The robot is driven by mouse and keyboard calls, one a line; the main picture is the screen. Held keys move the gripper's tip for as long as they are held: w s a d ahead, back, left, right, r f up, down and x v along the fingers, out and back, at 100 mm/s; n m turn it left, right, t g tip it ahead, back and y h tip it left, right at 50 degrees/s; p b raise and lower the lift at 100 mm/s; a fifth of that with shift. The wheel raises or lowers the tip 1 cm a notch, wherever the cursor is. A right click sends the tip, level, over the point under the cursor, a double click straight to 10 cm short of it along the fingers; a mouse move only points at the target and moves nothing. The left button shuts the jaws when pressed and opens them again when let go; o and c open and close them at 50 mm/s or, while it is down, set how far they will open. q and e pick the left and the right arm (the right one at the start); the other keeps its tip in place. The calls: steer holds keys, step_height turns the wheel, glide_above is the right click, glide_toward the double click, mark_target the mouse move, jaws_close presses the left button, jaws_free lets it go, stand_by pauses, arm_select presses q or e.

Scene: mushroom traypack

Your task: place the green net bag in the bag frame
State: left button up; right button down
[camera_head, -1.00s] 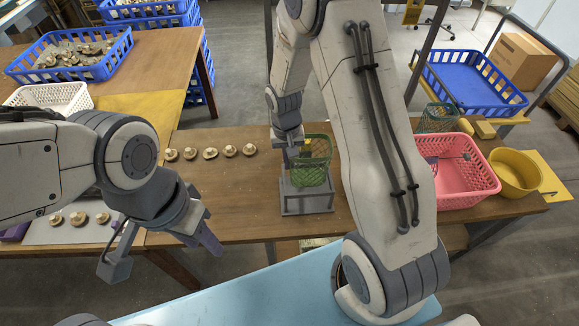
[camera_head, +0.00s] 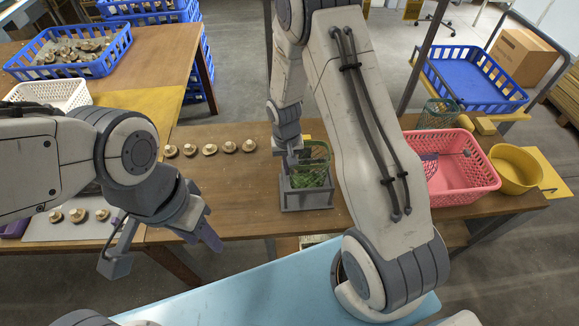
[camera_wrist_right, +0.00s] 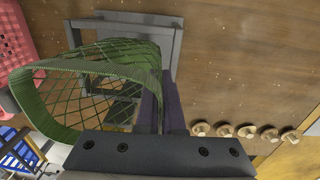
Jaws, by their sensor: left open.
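The green net bag (camera_head: 308,178) is in the grey bag frame (camera_head: 305,206) on the wooden table, its lower part inside the frame and its rim above it. My right gripper (camera_head: 292,164) is at the left side of the bag's rim. In the right wrist view its dark fingers (camera_wrist_right: 160,105) are close together on the edge of the green net bag (camera_wrist_right: 95,80), with the grey frame (camera_wrist_right: 165,20) beyond. My left gripper (camera_head: 164,254) is open and empty in front of the table's left part, well away from the bag.
A row of several mushrooms (camera_head: 210,150) lies left of the frame. A pink basket (camera_head: 470,190) and a yellow bowl (camera_head: 517,168) stand at the right, with another green net bag (camera_head: 438,113) behind the basket. The table between mushrooms and frame is clear.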

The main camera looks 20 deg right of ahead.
steer(key=c, duration=1.1)
jaws_free()
steer(key=shift+o, duration=0.2)
steer(key=shift+r, duration=0.3)
step_height(320, 180, up, 13)
steer(key=a+b, duration=0.1)
steer(key=s+a+r+n, duration=0.4)
steer(key=s+a+r, duration=0.2)
steer(key=s+a, duration=0.25)
steer(key=s+a+r+n, duration=0.1)
steer(key=s+a+n, duration=0.1)
steer(key=s, duration=0.5)
steer(key=s+a+r+n+y, duration=0.1)
steer(key=s+n, duration=0.3)
steer(key=s, duration=0.4)
steer(key=shift+s+a+r+n+y, duration=0.2)
steer(key=shift+a+n+y, duration=0.1)
steer(key=shift+a, duration=0.5)
steer(key=shift+w, duration=0.1)
